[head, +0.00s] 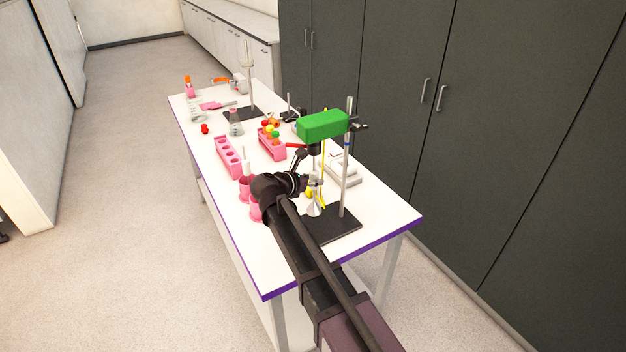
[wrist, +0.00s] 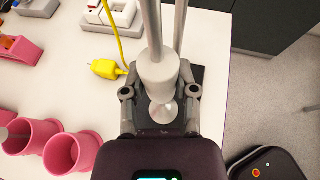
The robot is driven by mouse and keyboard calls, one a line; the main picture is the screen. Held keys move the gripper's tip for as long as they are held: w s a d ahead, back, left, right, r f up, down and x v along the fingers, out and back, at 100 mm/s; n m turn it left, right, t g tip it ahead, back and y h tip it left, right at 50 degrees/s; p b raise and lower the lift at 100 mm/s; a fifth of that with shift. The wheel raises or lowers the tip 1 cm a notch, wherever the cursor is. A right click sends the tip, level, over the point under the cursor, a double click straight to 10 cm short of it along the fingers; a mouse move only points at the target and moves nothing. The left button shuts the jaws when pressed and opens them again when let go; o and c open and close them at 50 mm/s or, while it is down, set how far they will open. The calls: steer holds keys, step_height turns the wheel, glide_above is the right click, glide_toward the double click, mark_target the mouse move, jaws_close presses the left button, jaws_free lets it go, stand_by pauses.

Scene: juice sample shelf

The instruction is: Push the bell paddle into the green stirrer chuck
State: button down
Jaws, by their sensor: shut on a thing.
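The green stirrer (head: 322,125) is clamped to an upright stand rod, with a dark chuck (head: 314,149) under it. My gripper (wrist: 160,95) is shut on the bell paddle's pale grey hub (wrist: 158,78), one finger on each side. The paddle's shaft (wrist: 151,25) runs up out of the wrist view, and its metal bell (wrist: 163,112) hangs below the fingers. In the head view the bell (head: 314,208) shows beneath the stirrer, above the dark stand base (head: 335,228). The paddle looks roughly upright. I cannot tell whether the shaft's top touches the chuck; the wrist view does not show it.
The stand rod (head: 347,165) is close on the right. Pink cups (wrist: 72,152) stand to the left. A yellow plug (wrist: 103,69) and cable lie near the paddle. Pink racks (head: 228,155), flasks and another stand fill the far table. The near table corner is clear.

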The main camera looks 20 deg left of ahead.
steer(key=shift+r+p, duration=0.5)
steer(key=shift+r, duration=0.05)
steer(key=shift+f, duration=0.25)
steer(key=shift+f+b, duration=0.4)
steer(key=shift+b, duration=0.25)
steer(key=shift+f, duration=0.1)
stand_by(0.4)
steer(key=shift+f+b, duration=1.1)
steer(key=shift+b, duration=0.1)
steer(key=shift+r, duration=0.1)
